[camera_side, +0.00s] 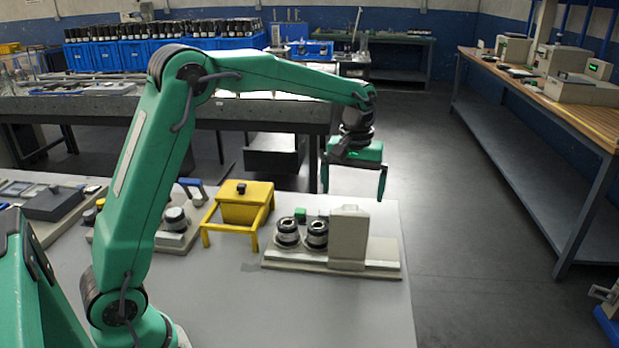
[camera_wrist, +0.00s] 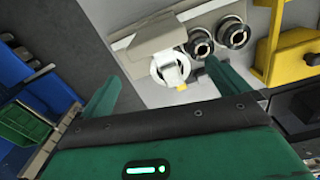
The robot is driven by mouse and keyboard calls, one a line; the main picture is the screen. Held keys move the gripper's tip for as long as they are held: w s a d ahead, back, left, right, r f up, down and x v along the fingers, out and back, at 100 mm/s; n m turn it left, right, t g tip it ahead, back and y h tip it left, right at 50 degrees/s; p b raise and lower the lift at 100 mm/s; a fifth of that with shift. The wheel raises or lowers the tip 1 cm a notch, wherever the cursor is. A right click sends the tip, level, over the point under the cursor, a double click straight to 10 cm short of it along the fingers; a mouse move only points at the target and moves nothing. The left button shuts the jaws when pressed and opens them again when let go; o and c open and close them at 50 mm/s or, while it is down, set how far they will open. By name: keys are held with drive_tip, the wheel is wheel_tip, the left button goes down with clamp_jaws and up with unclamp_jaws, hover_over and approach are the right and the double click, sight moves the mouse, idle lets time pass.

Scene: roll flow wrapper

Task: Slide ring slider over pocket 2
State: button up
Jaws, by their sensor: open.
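A beige fixture has a flat base (camera_side: 385,268) with two round black pieces on it, the left one (camera_side: 288,232) and the right one (camera_side: 317,235), and an upright beige block (camera_side: 349,235) to their right. The black pieces also show in the wrist view, one (camera_wrist: 200,43) next to the other (camera_wrist: 233,33). There a white round part (camera_wrist: 163,68) sits by the beige block (camera_wrist: 150,40). I cannot tell which part is the ring slider or which spot is pocket 2. My gripper (camera_side: 354,193) is open and empty, above the fixture near the block.
A yellow stand with a hopper (camera_side: 240,212) is left of the fixture. A small green block (camera_side: 300,214) shows behind the black pieces. Another beige fixture (camera_side: 175,228) lies further left. The grey table front (camera_side: 300,315) is clear.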

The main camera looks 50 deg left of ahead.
sight(350, 213)
drive_tip(key=shift+s+d+f+n, duration=0.1)
drive_tip(key=shift+s+d+n, duration=0.6)
drive_tip(key=shift+s+n, duration=0.2)
drive_tip(key=shift+f, duration=0.1)
drive_tip(key=shift+w+f, duration=0.1)
drive_tip(key=shift+f, duration=3.75)
drive_tip(key=c, duration=1.3)
drive_tip(key=s+a, duration=0.5)
drive_tip(key=shift+s+a, duration=0.3)
drive_tip(key=shift+a, duration=0.05)
drive_tip(key=shift+r, duration=0.1)
